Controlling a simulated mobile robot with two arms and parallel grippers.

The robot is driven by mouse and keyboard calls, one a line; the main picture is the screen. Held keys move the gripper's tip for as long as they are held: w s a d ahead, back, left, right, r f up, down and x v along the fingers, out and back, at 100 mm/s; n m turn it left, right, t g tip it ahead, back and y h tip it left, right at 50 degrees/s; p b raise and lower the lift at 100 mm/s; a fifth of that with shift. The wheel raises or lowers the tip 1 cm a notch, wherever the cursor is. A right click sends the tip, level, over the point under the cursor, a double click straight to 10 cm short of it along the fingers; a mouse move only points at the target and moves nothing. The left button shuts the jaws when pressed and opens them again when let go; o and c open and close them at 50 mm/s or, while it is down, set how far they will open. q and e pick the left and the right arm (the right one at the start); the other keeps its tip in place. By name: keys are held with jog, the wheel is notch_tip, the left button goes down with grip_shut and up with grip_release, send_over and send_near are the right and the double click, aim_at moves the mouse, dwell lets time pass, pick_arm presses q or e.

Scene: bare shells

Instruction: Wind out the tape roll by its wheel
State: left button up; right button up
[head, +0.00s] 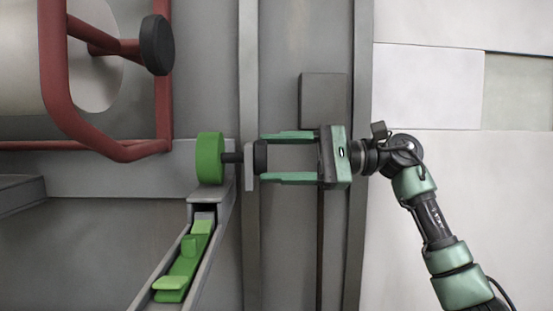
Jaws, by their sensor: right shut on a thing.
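A short green drum (209,158), which looks like the tape roll, sits on a grey bracket left of centre. A dark shaft (231,158) runs from it to a thin grey piece (249,165) seen edge-on, which may be the wheel. A black knob (260,157) sticks out from that piece to the right. My right gripper (263,157) reaches in from the right and is shut on the black knob, one green finger above it and one below. Below the drum, green pieces (181,266) lie in a sloping grey channel (205,265). My left gripper is not in view.
A red tube frame (112,146) with a black round grip (157,45) and a large pale cylinder (20,60) fill the upper left. A grey box (323,98) sits on the wall above my right gripper. Pale wall panels (428,85) stand at right.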

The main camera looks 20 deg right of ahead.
jog(key=o, duration=1.4)
jog(key=shift+c, duration=0.2)
jog(key=b+v, duration=0.1)
jog(key=v, duration=0.6)
jog(key=shift+d, duration=0.4)
jog(key=shift+s, duration=0.15)
